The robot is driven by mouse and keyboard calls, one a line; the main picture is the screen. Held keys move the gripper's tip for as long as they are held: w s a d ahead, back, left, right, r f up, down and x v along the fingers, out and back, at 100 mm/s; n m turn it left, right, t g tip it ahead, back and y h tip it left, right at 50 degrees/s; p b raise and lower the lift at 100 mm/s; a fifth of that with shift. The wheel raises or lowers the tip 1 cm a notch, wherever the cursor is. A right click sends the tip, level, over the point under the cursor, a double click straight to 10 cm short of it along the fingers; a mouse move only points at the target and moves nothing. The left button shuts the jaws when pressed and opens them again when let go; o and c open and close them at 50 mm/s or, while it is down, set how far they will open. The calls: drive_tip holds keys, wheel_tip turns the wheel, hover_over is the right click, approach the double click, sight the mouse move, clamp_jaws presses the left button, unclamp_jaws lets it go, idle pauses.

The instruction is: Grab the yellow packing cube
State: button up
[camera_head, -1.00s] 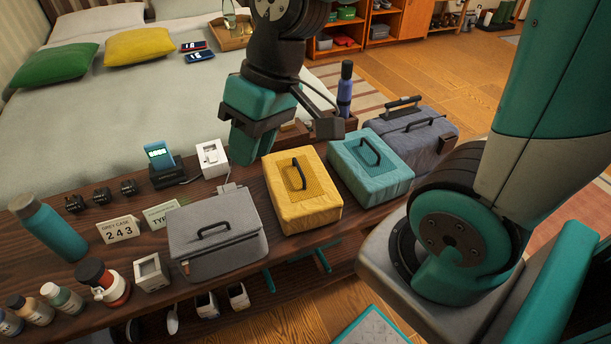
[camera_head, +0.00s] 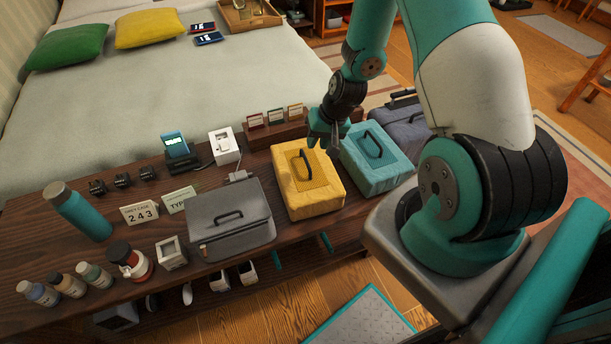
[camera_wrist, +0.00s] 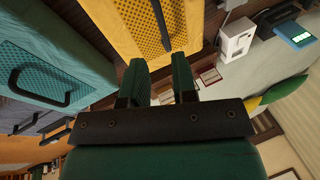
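The yellow packing cube (camera_head: 316,202) stands upright on the dark wooden bench, between a grey case and a teal packing cube. It has a mesh top and a black handle (camera_head: 304,170). In the wrist view the yellow cube (camera_wrist: 122,22) fills the upper middle, its handle (camera_wrist: 160,24) just beyond the fingertips. My gripper (camera_head: 326,146) is over the cube's far right corner, near the gap to the teal cube. Its two fingers (camera_wrist: 158,66) are apart with nothing between them. Whether a finger touches the cube cannot be told.
The grey case (camera_head: 229,232) is left of it, the teal cube (camera_head: 378,172) right, a blue-grey case (camera_head: 402,118) beyond. A card holder (camera_head: 270,133) and white box (camera_head: 223,146) stand behind. A teal bottle (camera_head: 80,214) is far left. The bed (camera_head: 180,95) lies behind the bench.

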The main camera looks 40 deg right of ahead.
sight(306, 159)
drive_tip(key=x, duration=0.9)
drive_tip(key=shift+w+a+p, duration=0.15)
drive_tip(key=shift+w+p, duration=0.05)
drive_tip(key=shift+p, duration=0.1)
clamp_jaws()
idle(1.0)
